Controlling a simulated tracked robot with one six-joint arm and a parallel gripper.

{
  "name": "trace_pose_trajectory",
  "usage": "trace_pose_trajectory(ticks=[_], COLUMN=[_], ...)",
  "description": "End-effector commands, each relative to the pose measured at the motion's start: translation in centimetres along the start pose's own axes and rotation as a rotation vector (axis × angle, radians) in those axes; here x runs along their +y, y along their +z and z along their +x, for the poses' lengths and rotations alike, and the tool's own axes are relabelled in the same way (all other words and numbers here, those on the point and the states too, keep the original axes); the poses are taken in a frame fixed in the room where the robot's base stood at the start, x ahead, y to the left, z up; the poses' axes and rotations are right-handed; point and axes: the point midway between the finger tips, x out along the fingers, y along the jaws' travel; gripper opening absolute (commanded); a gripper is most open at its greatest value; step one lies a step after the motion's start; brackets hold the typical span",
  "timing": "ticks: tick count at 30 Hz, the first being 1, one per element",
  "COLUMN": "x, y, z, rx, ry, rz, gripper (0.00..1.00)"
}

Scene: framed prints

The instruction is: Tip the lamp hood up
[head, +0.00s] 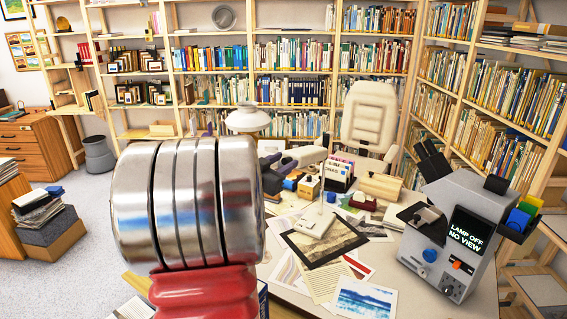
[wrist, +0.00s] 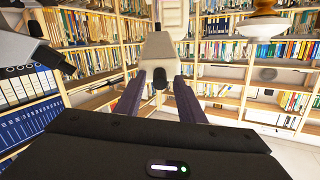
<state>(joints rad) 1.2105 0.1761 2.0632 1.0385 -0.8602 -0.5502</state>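A pale lamp base (head: 314,224) with a thin stem stands on the desk.
A grey device (head: 455,235) reading "LAMP OFF NO VIEW" stands at the desk's right. Framed prints (head: 340,240), papers, small boxes and a card holder (head: 338,172) crowd the desk. A cream chair (head: 370,115) is behind it, with bookshelves further back. Floor shows at left.

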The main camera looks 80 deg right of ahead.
Motion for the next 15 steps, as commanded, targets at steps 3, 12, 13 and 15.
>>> trace_pose_trajectory(ticks=[3, 12, 13, 15], x=[-0.1, -0.1, -0.2, -0.1], y=[0.0, 0.0, 0.0, 0.0], z=[-1.0, -5.7, -6.2, -7.4], rx=[0.0, 0.001, 0.001, 0.001], ry=[-0.001, -0.003, -0.004, -0.003], rz=[0.001, 0.0, 0.002, 0.001], gripper=[0.36, 0.36, 0.36, 0.36])
